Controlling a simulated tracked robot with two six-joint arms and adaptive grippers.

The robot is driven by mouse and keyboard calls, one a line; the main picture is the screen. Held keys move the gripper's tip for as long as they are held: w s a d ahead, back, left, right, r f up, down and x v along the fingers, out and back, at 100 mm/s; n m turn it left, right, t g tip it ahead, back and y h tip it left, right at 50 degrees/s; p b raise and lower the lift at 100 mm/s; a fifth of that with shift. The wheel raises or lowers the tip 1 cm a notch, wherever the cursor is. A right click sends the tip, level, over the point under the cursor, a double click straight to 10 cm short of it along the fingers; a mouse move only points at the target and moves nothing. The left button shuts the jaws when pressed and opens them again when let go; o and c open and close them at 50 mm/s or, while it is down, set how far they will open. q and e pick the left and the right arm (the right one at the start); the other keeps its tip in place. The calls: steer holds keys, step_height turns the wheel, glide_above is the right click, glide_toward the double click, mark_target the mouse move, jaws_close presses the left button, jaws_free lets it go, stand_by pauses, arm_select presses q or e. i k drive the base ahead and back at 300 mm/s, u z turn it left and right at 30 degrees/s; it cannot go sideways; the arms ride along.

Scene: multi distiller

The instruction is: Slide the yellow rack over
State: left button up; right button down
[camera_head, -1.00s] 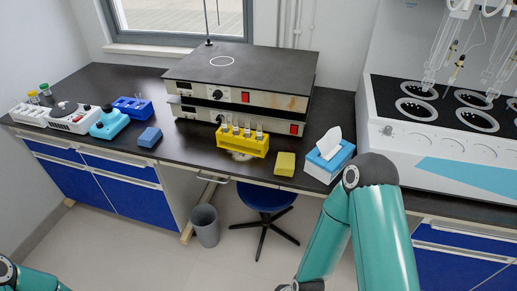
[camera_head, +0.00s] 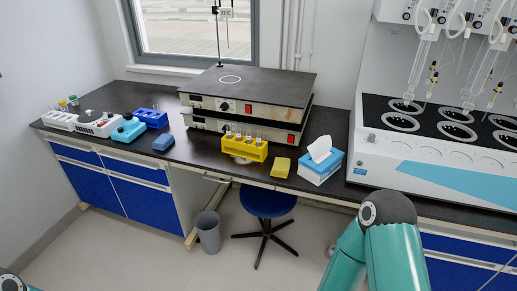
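The yellow rack (camera_head: 244,149) stands upright on the black bench near its front edge, in front of the stacked hotplate units. It holds several clear glass tubes. My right arm comes in at the lower right, well in front of the bench and apart from the rack; its gripper is out of view. Only a small piece of my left arm shows at the bottom left corner; its gripper is out of view too. Nothing of mine touches the rack.
A yellow sponge (camera_head: 280,168) and a tissue box (camera_head: 321,164) sit right of the rack. Stacked hotplates (camera_head: 246,95) stand behind it. A blue sponge (camera_head: 163,142) and blue rack (camera_head: 151,118) are to the left. A stool (camera_head: 268,203) and bin (camera_head: 208,230) stand below.

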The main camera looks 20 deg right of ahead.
mark_target(263, 151)
steer(key=z, duration=0.15)
steer(key=i, duration=0.9)
steer(key=u, duration=0.1)
